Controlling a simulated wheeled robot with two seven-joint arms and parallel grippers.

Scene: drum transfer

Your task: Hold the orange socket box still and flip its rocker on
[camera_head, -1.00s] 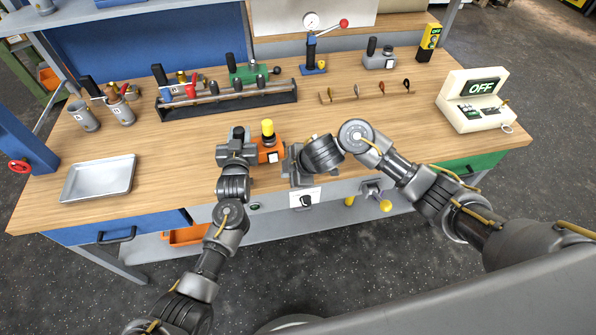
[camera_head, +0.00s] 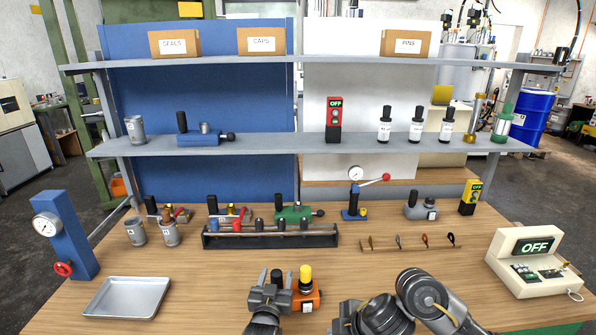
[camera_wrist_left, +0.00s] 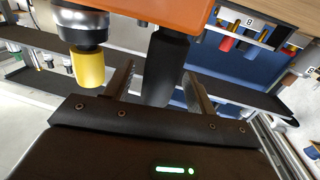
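The orange socket box (camera_head: 309,298) stands near the table's front edge, with a yellow-topped metal part (camera_head: 305,275) and a white label on it. It also shows upside down at the top of the left wrist view (camera_wrist_left: 170,10). My left gripper (camera_head: 275,279) is at its left side. Its fingers are open on either side of the box's dark upright handle (camera_wrist_left: 165,72); whether they touch it I cannot tell. My right arm is at the bottom, right of the box; its fingers are not clear. I cannot make out the rocker.
A cream panel (camera_head: 534,266) reading OFF stands at the right. An empty metal tray (camera_head: 127,298) lies at the left. Behind are a dark rack (camera_head: 270,240), a row of small hooks (camera_head: 410,247) and a gauge with a red-knobbed lever (camera_head: 356,195).

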